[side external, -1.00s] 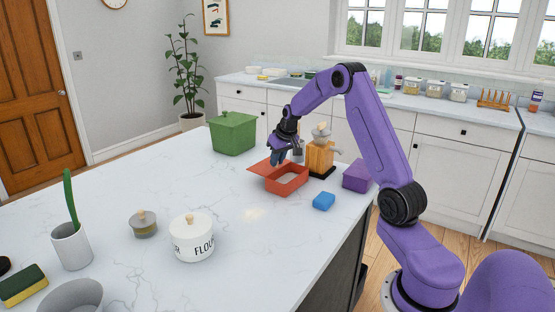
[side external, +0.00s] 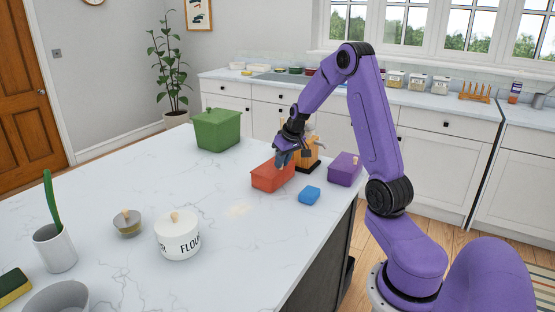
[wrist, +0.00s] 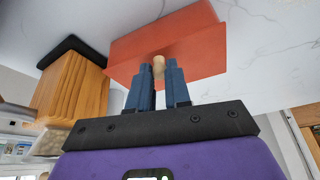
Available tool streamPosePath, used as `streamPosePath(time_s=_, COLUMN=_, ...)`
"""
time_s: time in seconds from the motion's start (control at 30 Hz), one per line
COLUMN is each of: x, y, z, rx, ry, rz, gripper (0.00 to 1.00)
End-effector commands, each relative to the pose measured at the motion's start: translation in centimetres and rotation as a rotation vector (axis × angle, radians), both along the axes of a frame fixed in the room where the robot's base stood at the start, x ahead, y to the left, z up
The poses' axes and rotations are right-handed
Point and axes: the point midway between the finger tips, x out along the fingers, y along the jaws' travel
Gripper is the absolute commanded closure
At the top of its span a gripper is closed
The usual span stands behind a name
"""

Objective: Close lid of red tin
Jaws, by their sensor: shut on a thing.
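The red tin (side external: 270,182) stands on the white marble counter, below my gripper in the side view. Its lid (wrist: 190,45) lies over the top, and no opening shows. A light wooden knob (wrist: 158,66) stands up from the lid in the wrist view. My gripper (side external: 284,160) is at the tin's top. In the wrist view its blue fingers (wrist: 160,80) are shut on the wooden knob. The fingers partly hide the knob and the lid's near edge.
A wooden block (side external: 303,155) on a black base stands right behind the tin. A green tin (side external: 217,130) stands behind left. The counter left of the red tin is clear.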

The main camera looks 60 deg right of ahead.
Motion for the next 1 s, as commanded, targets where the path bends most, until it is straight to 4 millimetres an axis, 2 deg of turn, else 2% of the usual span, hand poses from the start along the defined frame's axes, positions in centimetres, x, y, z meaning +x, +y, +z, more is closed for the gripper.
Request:
streamPosePath(time_s=0.2, x=0.0, y=-0.1, z=0.1, rx=-0.002, ry=-0.002, rz=0.000, gripper=1.00)
streamPosePath(time_s=0.23, x=0.0, y=-0.1, z=0.1, rx=-0.002, ry=-0.002, rz=0.000, gripper=0.76)
streamPosePath(time_s=0.3, x=0.0, y=-0.1, z=0.1, rx=-0.001, ry=-0.001, rz=0.000, gripper=0.56)
streamPosePath(time_s=0.67, x=0.0, y=0.0, z=0.3, rx=-0.002, ry=-0.001, rz=0.001, gripper=0.56)
streamPosePath(time_s=0.87, x=-0.8, y=0.3, z=2.4, rx=-0.003, ry=-0.004, rz=0.001, gripper=0.56)
streamPosePath(time_s=1.0, x=-1.7, y=0.5, z=4.8, rx=-0.004, ry=-0.006, rz=-0.001, gripper=0.56)
